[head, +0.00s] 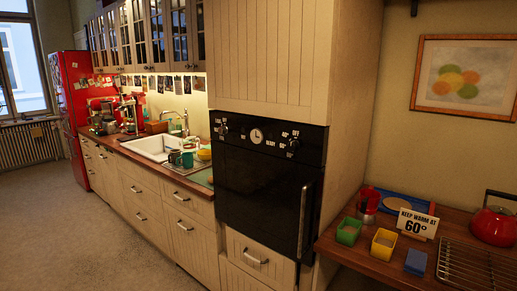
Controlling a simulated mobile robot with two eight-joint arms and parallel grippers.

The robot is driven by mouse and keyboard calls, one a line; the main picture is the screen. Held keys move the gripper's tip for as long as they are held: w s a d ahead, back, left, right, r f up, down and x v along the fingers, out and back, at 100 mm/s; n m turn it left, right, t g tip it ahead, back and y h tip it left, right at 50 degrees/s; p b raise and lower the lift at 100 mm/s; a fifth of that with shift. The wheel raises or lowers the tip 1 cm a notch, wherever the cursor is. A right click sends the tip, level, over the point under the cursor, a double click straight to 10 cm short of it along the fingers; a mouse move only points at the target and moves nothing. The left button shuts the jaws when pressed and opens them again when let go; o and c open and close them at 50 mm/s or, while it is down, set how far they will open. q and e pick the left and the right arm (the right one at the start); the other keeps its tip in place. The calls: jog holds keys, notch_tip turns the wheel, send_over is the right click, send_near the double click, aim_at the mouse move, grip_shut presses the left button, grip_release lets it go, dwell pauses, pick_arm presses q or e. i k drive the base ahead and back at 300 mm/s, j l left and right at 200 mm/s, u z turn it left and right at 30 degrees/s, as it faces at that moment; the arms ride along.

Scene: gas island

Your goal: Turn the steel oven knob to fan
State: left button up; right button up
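A black built-in oven (258,190) stands in a tall wooden cabinet at the middle of the head view. Its control panel (272,132) runs along the top. A knob (222,129) sits at the panel's left end and another knob (293,142) at its right end, with white markings around each. A round white clock dial (257,136) is between them. The knobs are too small to tell which way they point, and I cannot read a fan mark. The oven's long vertical handle (303,218) is at its right side. Neither of my grippers is in view.
A wooden side table (350,253) at the right holds a "keep warm at 60°" sign (417,224), green (348,231) and yellow (384,244) containers, a red kettle (493,225) and a wire rack (478,266). A counter with a sink (150,146) runs left. The floor (70,230) at left is clear.

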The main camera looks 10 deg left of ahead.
aim_at(224, 130)
jog(key=i+j+u, duration=0.15)
jog(key=i, duration=0.25)
jog(key=i+j+u, duration=0.15)
jog(key=i+j, duration=0.2)
jog(key=i, duration=0.05)
